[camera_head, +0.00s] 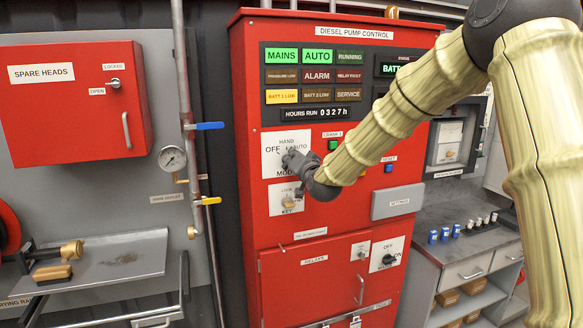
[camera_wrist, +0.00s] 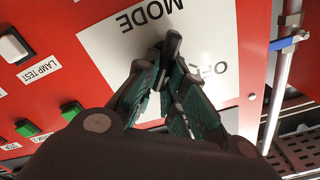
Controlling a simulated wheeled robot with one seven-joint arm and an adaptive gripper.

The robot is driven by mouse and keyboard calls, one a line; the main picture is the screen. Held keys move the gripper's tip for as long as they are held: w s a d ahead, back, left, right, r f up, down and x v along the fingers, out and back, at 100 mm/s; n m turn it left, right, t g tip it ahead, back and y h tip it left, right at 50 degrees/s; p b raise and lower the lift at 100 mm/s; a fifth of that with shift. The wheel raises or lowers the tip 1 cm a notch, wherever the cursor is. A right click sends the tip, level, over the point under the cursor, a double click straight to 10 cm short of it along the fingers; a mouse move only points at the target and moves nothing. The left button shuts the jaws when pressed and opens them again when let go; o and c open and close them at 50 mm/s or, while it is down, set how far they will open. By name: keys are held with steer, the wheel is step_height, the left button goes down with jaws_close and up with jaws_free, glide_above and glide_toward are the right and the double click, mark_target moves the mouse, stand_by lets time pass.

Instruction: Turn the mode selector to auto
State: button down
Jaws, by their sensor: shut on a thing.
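The mode selector's white plate (camera_head: 273,166), marked HAND, OFF, AUTO and MODE, is on the red diesel pump control cabinet. The plate also shows upside down in the wrist view (camera_wrist: 107,45). My gripper (camera_head: 289,158) reaches it from the right and covers most of the knob. In the wrist view the fingertips of my gripper (camera_wrist: 166,60) are closed together on the dark mode selector knob (camera_wrist: 174,42). Only the knob's end shows past the fingers. I cannot tell which mark it points to. The AUTO lamp (camera_head: 317,57) on the cabinet is lit green.
A key switch plate (camera_head: 285,199) is just below the selector. Small push buttons are to its right, including a green one (camera_head: 333,145) and a blue one (camera_head: 388,168). A vertical pipe with a blue-handled valve (camera_head: 207,126) runs left of the cabinet.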

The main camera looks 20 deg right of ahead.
steer(key=shift+d+f+m+b, duration=0.15)
steer(key=shift+f+m+b, duration=0.05)
steer(key=shift+m+b, duration=0.9)
steer(key=c, duration=1.5)
jaws_free()
steer(key=shift+d, duration=0.1)
steer(key=s, duration=1.2)
steer(key=shift+d, duration=0.15)
